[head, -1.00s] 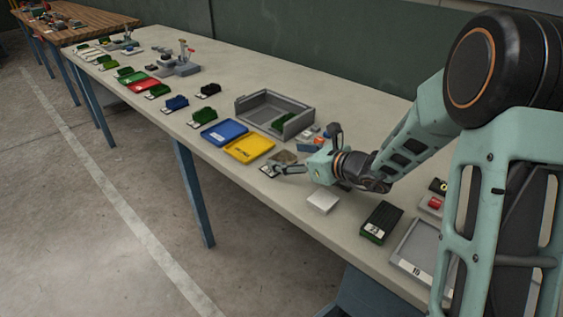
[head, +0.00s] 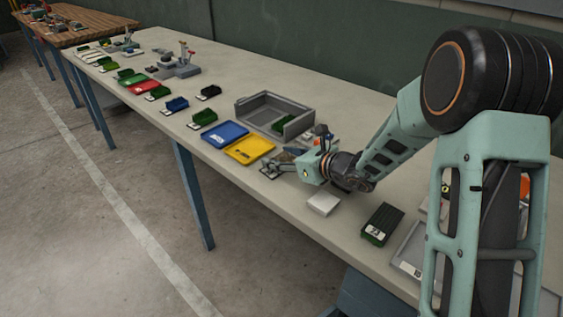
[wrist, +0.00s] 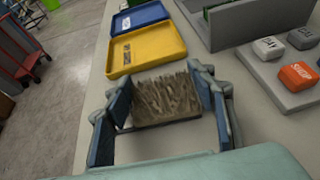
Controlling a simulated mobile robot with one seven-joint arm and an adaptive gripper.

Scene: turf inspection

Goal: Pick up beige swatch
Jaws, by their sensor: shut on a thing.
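The beige swatch, a tufted brownish-beige piece, shows between the fingers in the wrist view (wrist: 165,98). In the head view the swatch (head: 284,157) is small and partly hidden by my gripper. My gripper (head: 285,161) is low over the table, just in front of the yellow tray. Its blue-padded fingers (wrist: 160,115) are shut on the swatch, one at each side. I cannot tell whether the swatch still touches the table.
The yellow tray (head: 249,150) and blue tray (head: 224,133) lie beyond the swatch. A grey open bin (head: 252,107) stands behind. A grey board with labelled blocks, one orange (wrist: 298,75), is at right. A white block (head: 323,203) and dark green box (head: 382,223) stand nearer.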

